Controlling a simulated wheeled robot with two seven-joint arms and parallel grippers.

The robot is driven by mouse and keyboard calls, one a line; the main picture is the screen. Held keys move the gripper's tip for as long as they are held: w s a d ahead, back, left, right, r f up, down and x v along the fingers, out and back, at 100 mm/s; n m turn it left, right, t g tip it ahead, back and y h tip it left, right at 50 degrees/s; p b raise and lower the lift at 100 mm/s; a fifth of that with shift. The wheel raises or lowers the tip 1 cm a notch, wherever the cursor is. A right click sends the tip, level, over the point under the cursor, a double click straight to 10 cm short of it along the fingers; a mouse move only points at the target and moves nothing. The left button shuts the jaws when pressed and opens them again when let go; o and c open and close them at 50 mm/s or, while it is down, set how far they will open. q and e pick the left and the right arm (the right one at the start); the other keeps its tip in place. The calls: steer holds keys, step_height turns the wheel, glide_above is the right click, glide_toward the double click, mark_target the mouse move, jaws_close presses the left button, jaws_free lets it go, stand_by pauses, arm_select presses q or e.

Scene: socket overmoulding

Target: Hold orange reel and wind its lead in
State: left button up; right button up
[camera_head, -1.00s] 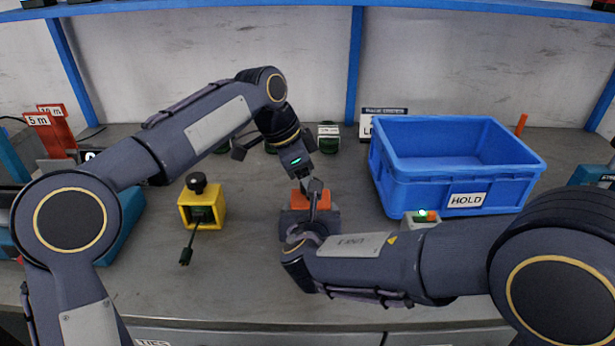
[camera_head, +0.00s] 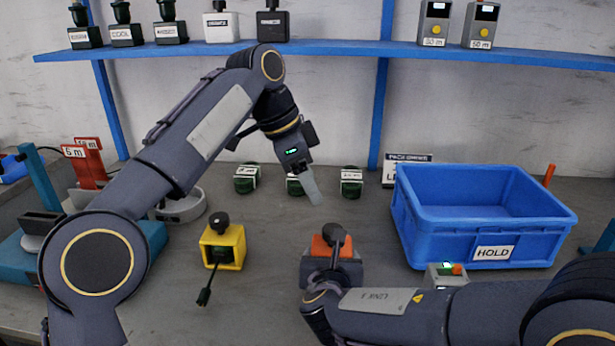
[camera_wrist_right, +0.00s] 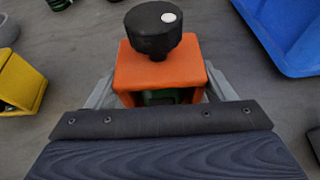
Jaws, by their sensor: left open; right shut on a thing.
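The orange reel (camera_head: 322,247) stands upright on the bench, mostly hidden behind my right gripper in the head view. In the right wrist view the orange reel (camera_wrist_right: 158,72) shows its black knob (camera_wrist_right: 153,30) with a white dot on top, and something green inside the frame. My right gripper (camera_wrist_right: 158,92) is shut on the orange reel, one finger on each side. My left gripper (camera_head: 312,190) is open and empty, above and behind the reel, apart from its knob. The orange reel's lead cannot be made out.
A yellow reel (camera_head: 238,250) with a dark lead (camera_head: 205,297) stands to the left. A blue HOLD crate (camera_head: 535,228) is at the right, with a small lit box (camera_head: 445,277) in front. Several green coils (camera_head: 351,182) lie at the back. A blue shelf (camera_head: 340,48) is above.

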steer(key=shift+f, duration=0.1)
stand_by(0.3)
steer(key=o, duration=1.1)
